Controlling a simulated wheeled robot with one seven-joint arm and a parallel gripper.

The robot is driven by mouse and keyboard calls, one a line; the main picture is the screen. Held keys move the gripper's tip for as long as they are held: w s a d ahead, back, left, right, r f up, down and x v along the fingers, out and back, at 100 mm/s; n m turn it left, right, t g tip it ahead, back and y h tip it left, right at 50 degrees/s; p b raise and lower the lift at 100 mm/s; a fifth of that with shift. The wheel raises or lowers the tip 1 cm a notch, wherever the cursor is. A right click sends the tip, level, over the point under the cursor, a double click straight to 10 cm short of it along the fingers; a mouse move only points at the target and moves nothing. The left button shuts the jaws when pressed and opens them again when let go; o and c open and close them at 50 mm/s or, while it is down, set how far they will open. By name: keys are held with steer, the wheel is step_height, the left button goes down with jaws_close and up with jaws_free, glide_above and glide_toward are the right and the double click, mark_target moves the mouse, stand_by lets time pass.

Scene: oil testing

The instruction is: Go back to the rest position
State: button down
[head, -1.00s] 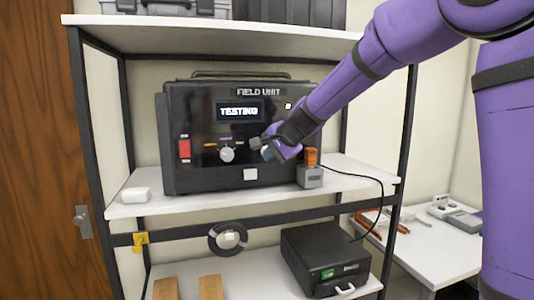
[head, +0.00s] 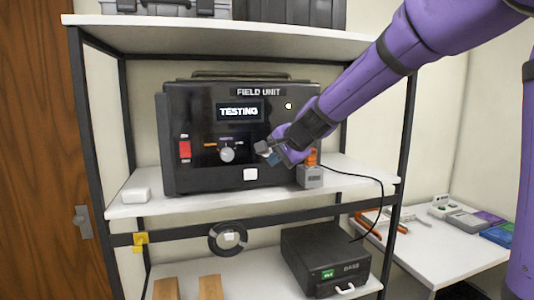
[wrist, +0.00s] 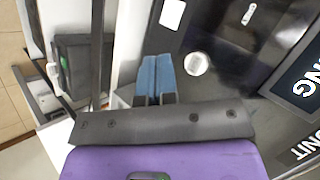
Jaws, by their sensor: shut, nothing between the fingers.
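My gripper (head: 266,152) is in front of the black field unit (head: 185,120), over the lower right of its face. Its blue fingers (wrist: 154,76) are together with nothing between them in the wrist view. The unit's screen (head: 240,112) reads "TESTING". A white round knob (head: 227,155) sits left of my gripper, apart from it, and a white knob (wrist: 196,63) also shows near the fingers in the wrist view. A red switch (head: 184,149) is at the unit's left. My gripper and wrist hide part of the unit's right side.
The unit stands on the middle shelf (head: 130,208) of a black-framed rack. A small grey box with an orange part (head: 311,177) stands at its right, partly behind my arm. A black box (head: 318,258) is on the lower shelf. A white table (head: 420,256) is at right.

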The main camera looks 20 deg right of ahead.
stand_by(0.3)
steer(key=s+d+n+g+h, duration=0.1)
steer(key=s+d+n, duration=0.1)
steer(key=s, duration=0.9)
steer(key=s+d+f+n+g+h, duration=0.1)
steer(key=s+d+n, duration=0.2)
steer(key=s, duration=0.9)
steer(key=s+d+f+n+g+h, duration=0.1)
steer(key=s+n, duration=0.5)
steer(key=s, duration=0.6)
steer(key=shift+s+d+g+h, duration=0.2)
steer(key=shift+d+g+h, duration=0.2)
steer(key=shift+d, duration=0.25)
